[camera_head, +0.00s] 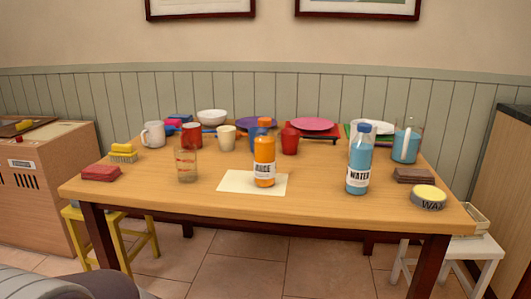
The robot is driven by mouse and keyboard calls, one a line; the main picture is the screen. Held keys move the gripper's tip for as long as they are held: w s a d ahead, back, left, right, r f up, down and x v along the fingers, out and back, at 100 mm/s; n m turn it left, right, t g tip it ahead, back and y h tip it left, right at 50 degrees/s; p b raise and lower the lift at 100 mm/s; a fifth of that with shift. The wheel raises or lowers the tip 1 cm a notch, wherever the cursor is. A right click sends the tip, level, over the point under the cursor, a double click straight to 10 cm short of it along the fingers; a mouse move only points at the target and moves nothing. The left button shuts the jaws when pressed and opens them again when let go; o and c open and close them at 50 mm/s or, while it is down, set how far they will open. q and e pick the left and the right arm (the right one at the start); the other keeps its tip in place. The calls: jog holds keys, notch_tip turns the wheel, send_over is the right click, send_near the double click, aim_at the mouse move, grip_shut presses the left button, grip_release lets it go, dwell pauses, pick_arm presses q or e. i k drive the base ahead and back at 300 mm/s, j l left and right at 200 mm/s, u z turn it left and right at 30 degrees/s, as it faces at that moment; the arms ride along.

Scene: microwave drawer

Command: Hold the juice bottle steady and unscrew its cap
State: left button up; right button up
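The juice bottle (264,153) stands upright on a cream sheet (236,182) near the middle of the table's front. It is orange with a white label, and its orange cap (264,123) is on top. Neither of my grippers shows in the head view. Only a dark grey rounded shape is at the bottom left corner.
The wooden table (330,207) holds a water bottle (359,160) and wax tin (428,197) at right, and a glass (187,164) at left. Mugs, plates and a bowl (212,117) stand behind. The front strip is clear. Stools stand at both sides.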

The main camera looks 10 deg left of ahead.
aim_at(264, 141)
jog(key=i+z, duration=0.45)
jog(key=i, duration=0.45)
